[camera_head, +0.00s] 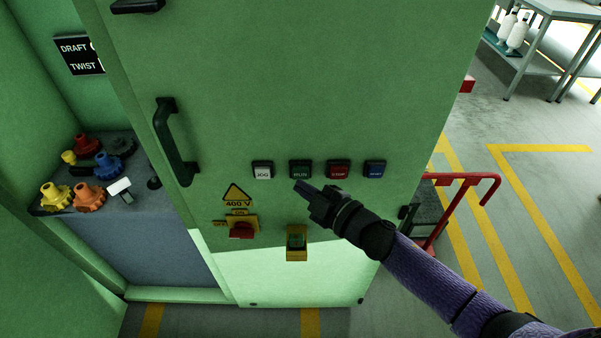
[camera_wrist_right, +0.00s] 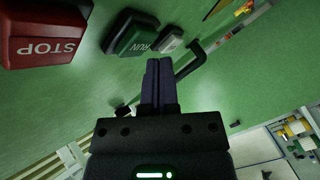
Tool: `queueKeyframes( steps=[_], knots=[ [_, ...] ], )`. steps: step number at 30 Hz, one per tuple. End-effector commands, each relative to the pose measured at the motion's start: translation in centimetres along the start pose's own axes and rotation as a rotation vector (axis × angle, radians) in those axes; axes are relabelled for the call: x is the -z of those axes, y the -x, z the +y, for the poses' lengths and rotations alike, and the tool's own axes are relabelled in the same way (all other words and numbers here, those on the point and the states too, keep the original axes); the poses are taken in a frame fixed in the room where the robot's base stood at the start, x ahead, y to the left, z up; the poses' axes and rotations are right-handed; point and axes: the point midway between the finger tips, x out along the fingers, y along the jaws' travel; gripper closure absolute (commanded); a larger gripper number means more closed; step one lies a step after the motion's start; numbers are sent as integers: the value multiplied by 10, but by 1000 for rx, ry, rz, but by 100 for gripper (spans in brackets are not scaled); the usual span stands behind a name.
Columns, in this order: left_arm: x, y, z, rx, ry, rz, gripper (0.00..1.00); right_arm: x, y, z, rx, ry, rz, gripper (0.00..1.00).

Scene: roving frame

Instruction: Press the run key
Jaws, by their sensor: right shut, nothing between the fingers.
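The green RUN key (camera_head: 300,170) sits in a row on the green cabinet door, between the white JOG key (camera_head: 263,170) and the red STOP key (camera_head: 338,170). A blue key (camera_head: 374,169) is at the right end. My right gripper (camera_head: 300,188) is shut and empty, its fingertips just below the RUN key in the head view. In the right wrist view the RUN key (camera_wrist_right: 133,34) lies just beyond the closed fingertips (camera_wrist_right: 158,62), with STOP (camera_wrist_right: 45,38) to the left and JOG (camera_wrist_right: 171,40) to the right. I cannot tell whether the fingertips touch the door. My left gripper is not in view.
Below the keys are a red rotary switch (camera_head: 241,231) and a yellow-framed green switch (camera_head: 296,242). A black door handle (camera_head: 175,142) stands out at the left. A shelf with coloured knobs (camera_head: 86,196) is further left. A red rail (camera_head: 462,181) stands at the right.

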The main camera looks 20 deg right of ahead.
Motion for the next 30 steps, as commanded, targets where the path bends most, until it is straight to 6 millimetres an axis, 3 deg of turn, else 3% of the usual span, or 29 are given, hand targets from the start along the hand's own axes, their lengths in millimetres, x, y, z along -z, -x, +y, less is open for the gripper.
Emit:
queueKeyframes(
  steps=[13,30],
  knots=[
    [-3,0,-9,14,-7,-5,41,0,0,0,0,0,0,100],
    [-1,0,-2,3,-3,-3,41,0,0,0,0,0,0,100]
  ],
)
